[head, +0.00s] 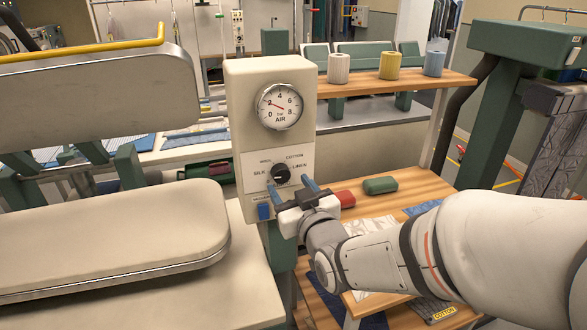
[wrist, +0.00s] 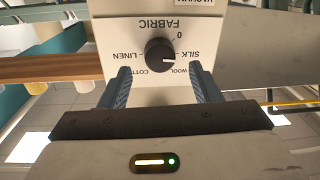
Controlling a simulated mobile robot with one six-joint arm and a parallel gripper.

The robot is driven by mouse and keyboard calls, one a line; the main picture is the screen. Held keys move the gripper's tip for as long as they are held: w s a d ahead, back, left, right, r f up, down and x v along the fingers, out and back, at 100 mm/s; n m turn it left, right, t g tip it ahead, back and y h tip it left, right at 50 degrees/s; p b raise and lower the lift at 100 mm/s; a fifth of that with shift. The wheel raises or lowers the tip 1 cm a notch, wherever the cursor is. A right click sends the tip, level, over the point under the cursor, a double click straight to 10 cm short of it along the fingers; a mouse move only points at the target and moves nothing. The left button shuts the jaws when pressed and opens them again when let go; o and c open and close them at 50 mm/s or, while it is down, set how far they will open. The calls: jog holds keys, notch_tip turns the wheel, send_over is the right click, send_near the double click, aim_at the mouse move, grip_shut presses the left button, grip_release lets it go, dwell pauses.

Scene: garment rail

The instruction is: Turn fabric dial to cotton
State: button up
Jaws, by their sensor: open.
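The fabric dial is a round black knob (head: 281,174) on the pale panel of a cream control box (head: 240,110). In the wrist view the knob (wrist: 160,55) appears upside down, with silk, wool, cotton and linen printed around it. Its white pointer mark is toward the picture's right, on the silk side; the cotton label is at lower left, partly behind a finger. My gripper (head: 290,187) is open in front of the panel. Its blue fingers (wrist: 160,70) stand on either side of the knob with gaps; I cannot tell whether their tips reach it in depth.
An air gauge (head: 280,106) sits above the dial and a blue switch (head: 264,212) below left. A padded press board (head: 110,235) is at the left under a raised press head (head: 100,95). Wooden shelves at the right hold thread cones (head: 390,65) and a green object (head: 380,185).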

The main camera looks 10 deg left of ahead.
aim_at(281, 174)
jog(key=shift+x, duration=1.45)
jog(key=shift+c, duration=0.6)
